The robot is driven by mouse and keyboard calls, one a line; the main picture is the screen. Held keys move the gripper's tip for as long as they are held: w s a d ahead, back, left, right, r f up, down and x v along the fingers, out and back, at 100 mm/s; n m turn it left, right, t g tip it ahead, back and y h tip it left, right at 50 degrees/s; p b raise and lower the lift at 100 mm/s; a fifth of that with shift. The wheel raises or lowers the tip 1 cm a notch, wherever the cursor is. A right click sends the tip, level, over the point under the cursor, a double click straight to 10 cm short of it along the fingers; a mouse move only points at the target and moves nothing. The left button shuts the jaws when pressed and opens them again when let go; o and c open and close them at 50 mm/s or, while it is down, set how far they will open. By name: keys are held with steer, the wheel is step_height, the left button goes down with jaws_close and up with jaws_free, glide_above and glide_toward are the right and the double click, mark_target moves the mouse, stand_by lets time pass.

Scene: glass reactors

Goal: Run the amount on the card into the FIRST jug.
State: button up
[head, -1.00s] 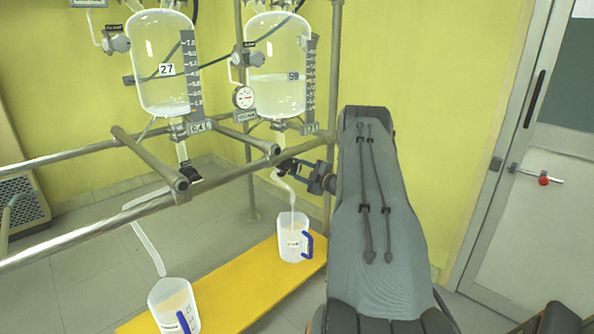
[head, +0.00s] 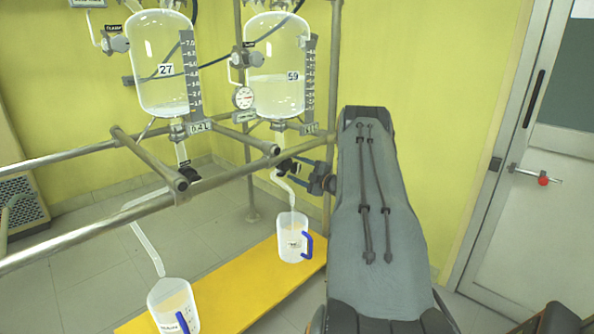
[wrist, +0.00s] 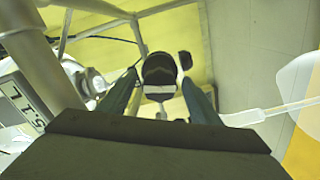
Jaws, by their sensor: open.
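The right glass reactor, marked 59 (head: 278,97), holds clear liquid in its lower half. Its card (head: 310,129) is too small to read; a card in the wrist view (wrist: 25,97) is partly cut off. Below is a dark valve handle (head: 286,167), with a clear outlet tube (head: 283,184) leading down to a jug with a blue handle (head: 294,240). My gripper (head: 303,171) is open at that valve. In the wrist view, the black handle (wrist: 160,72) lies between its fingers (wrist: 162,88). Contact is unclear.
The left reactor, marked 27 (head: 163,88), has a card reading 0.4 L (head: 200,127) and its own outlet. A second jug (head: 173,303) stands below it on the yellow board (head: 232,287). Metal rails (head: 90,237) cross in front of the reactors.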

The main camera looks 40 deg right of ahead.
steer(key=s+p, duration=0.1)
steer(key=s, duration=0.6)
steer(key=shift+s+d, duration=0.35)
steer(key=shift+s, duration=0.05)
stand_by(6.9)
